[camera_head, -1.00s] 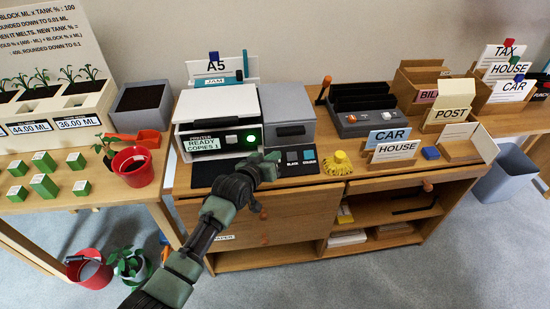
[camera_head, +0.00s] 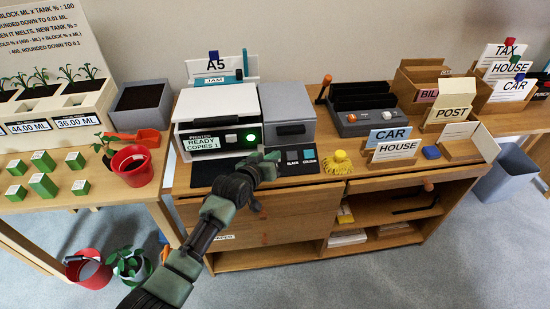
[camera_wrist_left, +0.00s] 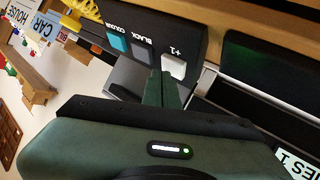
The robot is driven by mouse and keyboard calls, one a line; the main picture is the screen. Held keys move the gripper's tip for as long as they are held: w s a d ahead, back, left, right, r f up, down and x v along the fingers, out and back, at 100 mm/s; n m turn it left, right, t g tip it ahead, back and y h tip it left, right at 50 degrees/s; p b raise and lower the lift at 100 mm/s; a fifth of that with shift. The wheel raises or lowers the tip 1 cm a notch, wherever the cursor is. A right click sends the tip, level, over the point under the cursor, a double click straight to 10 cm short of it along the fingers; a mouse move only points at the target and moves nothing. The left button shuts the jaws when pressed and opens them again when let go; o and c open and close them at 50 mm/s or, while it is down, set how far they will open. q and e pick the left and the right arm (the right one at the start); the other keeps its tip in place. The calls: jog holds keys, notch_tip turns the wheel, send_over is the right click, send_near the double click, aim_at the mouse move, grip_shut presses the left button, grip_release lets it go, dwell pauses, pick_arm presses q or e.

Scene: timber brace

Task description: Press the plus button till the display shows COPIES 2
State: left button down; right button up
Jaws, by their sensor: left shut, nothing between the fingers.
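The printer's display (camera_head: 202,143) reads READY COPIES 1, with a lit green button (camera_head: 251,138) beside it. A dark button panel (camera_wrist_left: 190,25) carries a white plus button (camera_wrist_left: 173,66) marked +1, a grey BLACK button (camera_wrist_left: 146,57) and a teal COLOUR button (camera_wrist_left: 118,42). My left gripper (camera_head: 275,156) is shut and empty over the panel's left end, hiding the plus button in the head view. In the left wrist view its fingertips (camera_wrist_left: 164,75) are right beside the plus button's near edge; I cannot tell whether they touch it. My right gripper is not in view.
A grey box unit (camera_head: 288,128) stands right of the printer. A red pot (camera_head: 132,166) and green blocks (camera_head: 42,185) are on the left table.

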pick_arm(q)
jog(key=shift+w+f+b, duration=0.15)
jog(key=shift+f+b, duration=0.2)
jog(key=shift+f, duration=0.05)
dwell(0.6)
jog(key=shift+r, duration=0.1)
jog(key=shift+s+r+p, duration=0.4)
jog(key=shift+r+p, duration=0.25)
jog(key=shift+p, duration=0.5)
jog(key=r+p, duration=0.1)
jog(key=p, duration=0.1)
jog(key=s+r+p, duration=0.1)
jog(key=r+p, duration=0.1)
jog(key=s+r+p, duration=0.1)
jog(key=p, duration=0.1)
jog(key=shift+s+d+r, duration=0.2)
jog(key=shift+d, duration=0.1)
dwell(1.6)
